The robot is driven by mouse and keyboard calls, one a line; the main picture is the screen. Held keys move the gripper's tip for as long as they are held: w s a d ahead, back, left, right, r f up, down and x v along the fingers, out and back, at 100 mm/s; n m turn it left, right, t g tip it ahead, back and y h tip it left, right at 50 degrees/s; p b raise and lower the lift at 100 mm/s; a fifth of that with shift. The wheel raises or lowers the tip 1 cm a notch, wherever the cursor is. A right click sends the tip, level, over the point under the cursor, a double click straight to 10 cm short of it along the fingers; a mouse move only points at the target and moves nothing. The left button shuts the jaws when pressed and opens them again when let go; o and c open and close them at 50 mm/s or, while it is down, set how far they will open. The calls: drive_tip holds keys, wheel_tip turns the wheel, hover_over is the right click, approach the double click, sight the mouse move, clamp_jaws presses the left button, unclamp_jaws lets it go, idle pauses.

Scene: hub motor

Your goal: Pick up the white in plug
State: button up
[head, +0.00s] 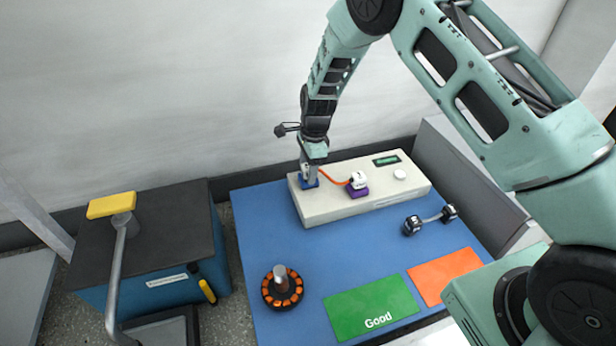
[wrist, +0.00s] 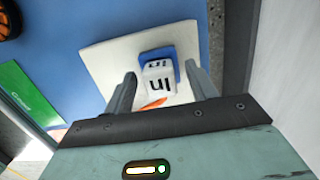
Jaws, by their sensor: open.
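The white in plug (wrist: 158,80), marked "In", shows in the wrist view on a blue socket (wrist: 150,55) of the white tester box (wrist: 97,60). An orange cable comes out of it. In the head view my gripper (head: 310,172) hides the plug and reaches down over the blue socket (head: 308,183) at the box's left end. In the wrist view my gripper (wrist: 161,76) is open, with one finger on each side of the plug. I cannot tell whether the fingers touch it.
Another white plug (head: 358,178) sits on a purple socket (head: 357,190) to the right, joined by the orange cable.

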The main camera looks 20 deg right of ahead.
drive_tip(key=shift+r, duration=0.1)
clamp_jaws()
wheel_tip(320, 180, up, 9)
drive_tip(key=p, duration=0.5)
drive_tip(key=shift+p, duration=0.35)
wheel_tip(320, 180, down, 3)
drive_tip(key=shift+r, duration=0.1)
drive_tip(key=shift+b, duration=0.55)
